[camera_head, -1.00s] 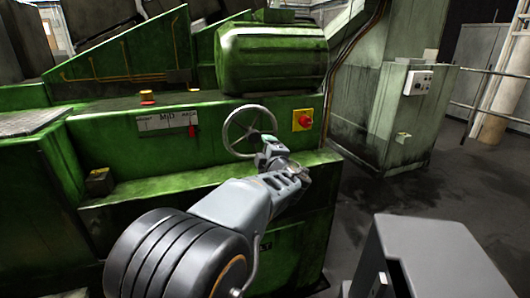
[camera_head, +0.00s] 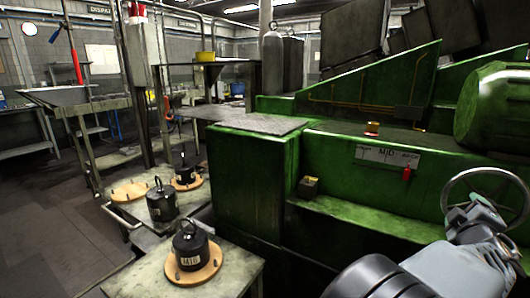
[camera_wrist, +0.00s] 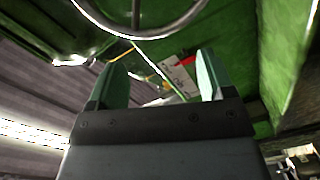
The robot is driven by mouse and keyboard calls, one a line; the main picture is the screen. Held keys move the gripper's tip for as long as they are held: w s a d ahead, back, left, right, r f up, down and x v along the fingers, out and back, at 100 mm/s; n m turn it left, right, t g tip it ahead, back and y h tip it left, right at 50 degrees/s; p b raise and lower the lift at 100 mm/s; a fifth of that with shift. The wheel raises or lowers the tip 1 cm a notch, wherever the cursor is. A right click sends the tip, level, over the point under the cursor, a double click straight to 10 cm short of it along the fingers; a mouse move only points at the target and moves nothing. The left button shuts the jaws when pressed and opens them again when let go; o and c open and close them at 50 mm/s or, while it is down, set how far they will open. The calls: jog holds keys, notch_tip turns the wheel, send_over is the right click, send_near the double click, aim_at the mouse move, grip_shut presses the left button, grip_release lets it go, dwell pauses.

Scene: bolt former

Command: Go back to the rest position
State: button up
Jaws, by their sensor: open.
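My gripper (camera_wrist: 158,85) is open in the wrist view, with two green-tipped fingers apart and nothing between them. In the head view, my arm reaches in from the lower right and its end is beside the handwheel (camera_head: 487,172). The handwheel rim also crosses the top of the wrist view (camera_wrist: 150,32). The green machine (camera_head: 345,165) stands behind my arm, with a lever label plate (camera_head: 388,156) and its red handle (camera_head: 407,173).
Black weights (camera_head: 190,243) on wooden discs stand on low tables (camera_head: 235,270) at the lower left. A small yellow-topped box (camera_head: 308,187) sits on the machine's ledge. A metal workbench (camera_head: 95,105) stands further left. Open floor (camera_head: 50,220) lies at the left.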

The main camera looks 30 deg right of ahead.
jog(key=w+a+r+m+y+p, duration=0.1)
jog(key=w+a+r+p, duration=0.15)
jog(key=w, duration=0.35)
jog(key=w+a+r+m+y+p, duration=0.1)
jog(key=w+a, duration=0.3)
jog(key=w, duration=0.1)
jog(key=w+a+m+y+p, duration=0.1)
jog(key=w+a+y+p, duration=0.65)
jog(key=a, duration=0.75)
jog(key=s+a+f+g+y+p, duration=0.1)
jog(key=s+a+g+y+p, duration=0.1)
jog(key=a, duration=1.1)
jog(key=s+a+f+n+g+y+p, duration=0.1)
jog(key=s+a+g+y+p, duration=0.1)
jog(key=a, duration=1.1)
jog(key=shift+a+g+y+p, duration=0.25)
jog(key=shift+g+y+p, duration=0.5)
jog(key=shift+y, duration=0.1)
jog(key=shift+f, duration=0.1)
